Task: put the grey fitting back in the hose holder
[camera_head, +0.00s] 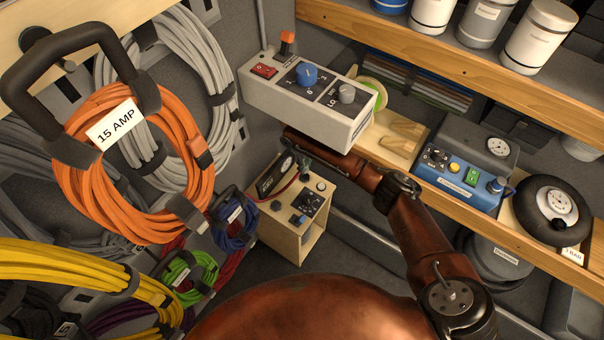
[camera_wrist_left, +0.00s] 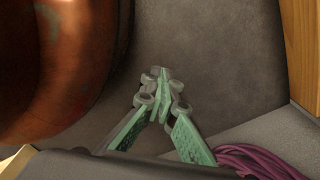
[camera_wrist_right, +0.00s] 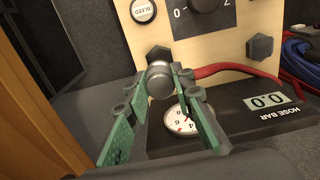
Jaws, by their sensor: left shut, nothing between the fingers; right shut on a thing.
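The grey fitting (camera_wrist_right: 158,82) is a short round metal piece between the fingertips of my right gripper (camera_wrist_right: 160,90), which is shut on it. A red hose (camera_wrist_right: 225,68) runs behind the right finger towards the fitting. A dark six-sided piece (camera_wrist_right: 158,54) shows just behind the fitting on the wooden panel; I cannot tell whether they touch or whether it is the hose holder. In the head view my right gripper (camera_head: 304,170) is small, above the wooden panel box (camera_head: 290,243), partly hidden under the grey control box. My left gripper (camera_wrist_left: 162,78) is shut and empty over grey floor.
The grey control box (camera_head: 308,98) overhangs my right forearm. Orange cord (camera_head: 130,200) hangs at left. A purple cord (camera_wrist_left: 255,160) lies near my left gripper.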

